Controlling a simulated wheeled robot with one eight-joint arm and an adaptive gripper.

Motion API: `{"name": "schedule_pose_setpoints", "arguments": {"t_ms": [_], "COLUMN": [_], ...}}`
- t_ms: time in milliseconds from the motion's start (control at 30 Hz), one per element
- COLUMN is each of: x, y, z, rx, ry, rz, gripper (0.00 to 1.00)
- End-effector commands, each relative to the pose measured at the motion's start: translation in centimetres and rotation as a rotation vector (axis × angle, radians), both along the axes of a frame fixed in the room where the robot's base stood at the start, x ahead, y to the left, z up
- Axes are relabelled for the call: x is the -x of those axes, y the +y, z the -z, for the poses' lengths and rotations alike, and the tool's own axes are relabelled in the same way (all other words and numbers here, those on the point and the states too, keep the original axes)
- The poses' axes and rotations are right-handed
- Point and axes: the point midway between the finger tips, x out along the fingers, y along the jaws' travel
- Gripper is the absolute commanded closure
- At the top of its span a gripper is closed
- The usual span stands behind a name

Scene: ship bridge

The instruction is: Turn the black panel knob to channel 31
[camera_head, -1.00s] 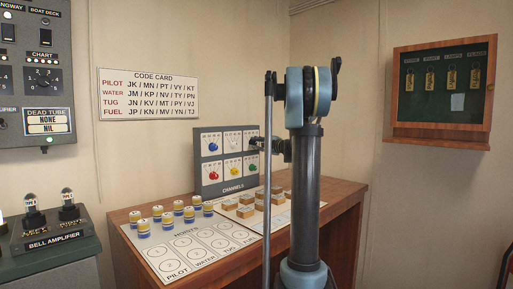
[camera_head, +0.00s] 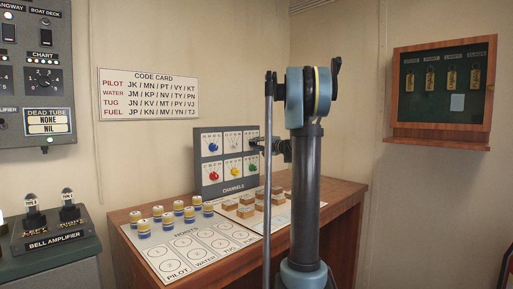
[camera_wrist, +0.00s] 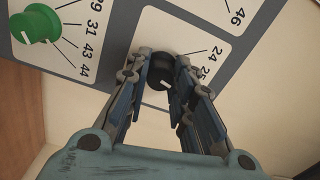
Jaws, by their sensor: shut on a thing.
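The black knob (camera_wrist: 160,67) is on a white plate of the channels panel (camera_head: 207,187), with my gripper (camera_wrist: 162,78) closed around it in the wrist view. A pale pointer mark shows on the knob's lower edge. The numbers 24 and 25 are readable to its right; other numbers on its dial are hidden by my fingers. In the head view my gripper (camera_head: 262,143) reaches the panel's upper right knob position and hides the knob. I cannot tell which number the pointer meets.
A green knob (camera_wrist: 36,24) with 31, 43 and 44 sits beside it. Blue (camera_head: 213,147), red (camera_head: 214,176) and yellow (camera_head: 234,172) knobs share the panel. Several yellow-and-blue pieces (camera_head: 158,212) and wooden blocks (camera_head: 246,212) stand on the desk (camera_head: 335,205) before it.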

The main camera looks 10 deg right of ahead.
Motion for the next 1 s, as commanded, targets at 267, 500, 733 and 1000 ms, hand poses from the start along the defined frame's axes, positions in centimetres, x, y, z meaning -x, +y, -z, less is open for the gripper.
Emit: {"name": "schedule_pose_setpoints", "arguments": {"t_ms": [267,500,733,1000], "x": [0.1,0.1,0.0,1.6], "y": [0.0,0.0,0.0,-1.2], "z": [0.3,0.2,0.1,0.1], "rx": [0.008,0.006,0.004,0.003], "ry": [-0.001,0.0,-0.001,0.0], "rz": [0.001,0.001,0.0,0.002], "gripper": [1.0,0.56,0.56,0.56]}}
